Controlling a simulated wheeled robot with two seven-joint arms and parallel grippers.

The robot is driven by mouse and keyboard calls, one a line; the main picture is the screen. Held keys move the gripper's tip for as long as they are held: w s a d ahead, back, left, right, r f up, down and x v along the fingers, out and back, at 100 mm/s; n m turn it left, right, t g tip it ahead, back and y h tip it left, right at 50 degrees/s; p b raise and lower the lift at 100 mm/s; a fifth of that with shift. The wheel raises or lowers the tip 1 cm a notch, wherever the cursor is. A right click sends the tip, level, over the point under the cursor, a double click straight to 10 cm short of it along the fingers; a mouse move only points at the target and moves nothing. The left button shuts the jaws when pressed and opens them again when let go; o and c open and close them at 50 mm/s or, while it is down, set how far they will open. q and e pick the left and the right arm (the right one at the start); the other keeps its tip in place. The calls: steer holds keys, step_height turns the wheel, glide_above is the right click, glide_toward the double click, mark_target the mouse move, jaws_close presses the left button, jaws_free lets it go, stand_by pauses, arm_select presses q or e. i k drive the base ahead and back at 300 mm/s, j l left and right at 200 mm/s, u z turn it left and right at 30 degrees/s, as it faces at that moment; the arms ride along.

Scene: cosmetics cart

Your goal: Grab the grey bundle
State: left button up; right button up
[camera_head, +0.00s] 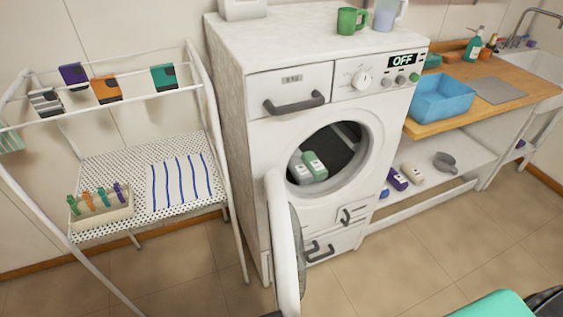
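The likeliest match for the grey bundle is a grey, black and white striped folded cloth (46,102). It hangs over the front rail of the white drying rack (205,85) at the far left. A purple cloth (73,75), an orange cloth (106,89) and a green cloth (164,77) hang to its right. Neither of my grippers can be made out in this view, so I cannot tell how they stand relative to the cloth.
A washing machine (255,140) stands in the middle, its door (283,240) open toward me, with bottles (314,165) in the drum. A dotted rack shelf (140,155) holds a small box (103,218). A blue basin (440,97) sits right. Tiled floor (400,260) is clear centrally.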

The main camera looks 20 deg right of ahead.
mark_target(301, 175)
steer(key=i+l+u, duration=0.1)
steer(key=l, duration=0.5)
steer(key=i+l+u, duration=0.1)
steer(key=l, duration=0.55)
steer(key=i+l+u, duration=0.1)
steer(key=l, duration=0.55)
steer(key=i+l+u, duration=0.15)
steer(key=l, duration=0.5)
